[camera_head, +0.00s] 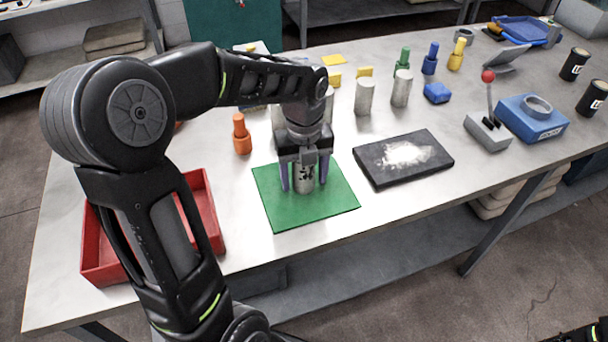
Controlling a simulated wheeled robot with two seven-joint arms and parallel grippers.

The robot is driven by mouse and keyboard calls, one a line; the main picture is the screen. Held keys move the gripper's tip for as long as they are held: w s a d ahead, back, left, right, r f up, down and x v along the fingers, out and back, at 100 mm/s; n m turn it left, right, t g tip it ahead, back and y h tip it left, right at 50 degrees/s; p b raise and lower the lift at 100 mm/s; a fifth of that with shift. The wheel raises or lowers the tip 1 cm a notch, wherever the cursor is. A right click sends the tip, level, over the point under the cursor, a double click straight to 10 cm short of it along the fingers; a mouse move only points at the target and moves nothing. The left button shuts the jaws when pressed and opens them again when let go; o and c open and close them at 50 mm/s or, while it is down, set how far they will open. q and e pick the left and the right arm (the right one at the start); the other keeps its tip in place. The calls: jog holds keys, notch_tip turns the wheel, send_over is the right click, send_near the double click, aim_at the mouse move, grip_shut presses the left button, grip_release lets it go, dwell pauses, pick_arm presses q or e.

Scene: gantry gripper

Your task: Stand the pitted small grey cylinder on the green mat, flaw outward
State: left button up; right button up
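The pitted small grey cylinder (303,183) stands upright on the green mat (328,203), near its middle. Dark pits show on its side facing the camera; its top is hidden under my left gripper. My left gripper (303,186) points down over the cylinder with one finger on each side. A narrow gap shows between each finger and the cylinder, so it looks open around it. My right gripper is not in view; only a bit of my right arm shows at the bottom right corner.
A red tray (211,222) lies left of the mat, partly behind my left arm. A black slab with a white patch (428,147) lies to the right. Behind stand other grey cylinders (364,97) and an orange piece (241,135). A red-knobbed joystick (488,130) and blue box (540,127) stand right.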

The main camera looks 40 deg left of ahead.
pick_arm(q)
jog(key=shift+r, duration=0.2)
notch_tip(320, 180, up, 12)
jog(key=shift+f, duration=0.1)
dwell(0.5)
dwell(0.5)
